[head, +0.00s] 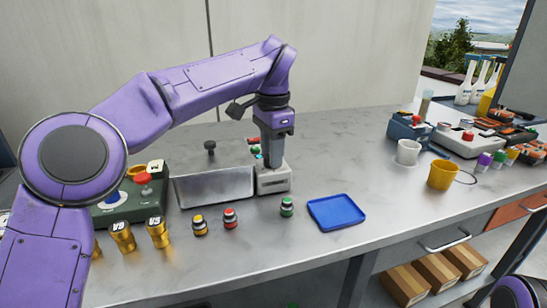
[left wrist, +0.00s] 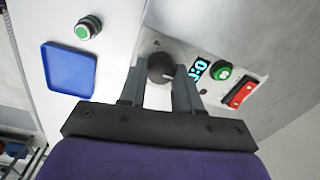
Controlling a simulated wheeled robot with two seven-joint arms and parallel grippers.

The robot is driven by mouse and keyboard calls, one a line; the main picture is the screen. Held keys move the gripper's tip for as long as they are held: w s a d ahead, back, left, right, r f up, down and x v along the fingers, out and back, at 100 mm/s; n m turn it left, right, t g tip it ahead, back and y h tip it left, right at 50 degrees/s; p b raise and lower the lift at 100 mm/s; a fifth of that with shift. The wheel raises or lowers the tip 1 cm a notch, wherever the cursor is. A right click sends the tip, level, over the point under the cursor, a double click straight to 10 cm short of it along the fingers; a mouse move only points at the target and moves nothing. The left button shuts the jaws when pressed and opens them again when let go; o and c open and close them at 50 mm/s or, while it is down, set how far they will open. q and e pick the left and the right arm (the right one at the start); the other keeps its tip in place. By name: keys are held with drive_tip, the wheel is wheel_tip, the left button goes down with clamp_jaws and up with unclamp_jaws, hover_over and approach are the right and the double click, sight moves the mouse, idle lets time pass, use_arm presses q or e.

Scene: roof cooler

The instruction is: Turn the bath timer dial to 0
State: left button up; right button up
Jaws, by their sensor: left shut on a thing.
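The bath timer (head: 274,181) is a small light-grey box on the bench beside a metal bath. In the left wrist view its dark round dial (left wrist: 160,67) has a white pointer mark. A cyan display (left wrist: 198,69) beside the dial shows digits that look like 0:0, partly cut off by a finger. My left gripper (left wrist: 160,82) is shut on the dial, one finger on each side. In the head view the left gripper (head: 273,158) points down over the timer and hides the dial. My right gripper is out of view.
The timer panel also has a green button (left wrist: 221,71) and a red switch (left wrist: 241,93). The metal bath (head: 213,188) stands left of the timer. Bare bench lies right of the timer.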

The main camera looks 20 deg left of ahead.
use_arm(q)
drive_tip(key=shift+f, duration=0.25)
idle(0.3)
drive_tip(key=o, duration=0.8)
drive_tip(key=shift+c, duration=0.2)
drive_tip(key=shift+a, duration=0.1)
drive_tip(key=shift+r, duration=0.15)
wheel_tip(320, 180, up, 10)
drive_tip(key=p, duration=0.4)
drive_tip(key=shift+s+r+p, duration=0.15)
drive_tip(key=shift+r+p, duration=0.05)
drive_tip(key=shift+p, duration=0.2)
drive_tip(key=shift+d, duration=0.2)
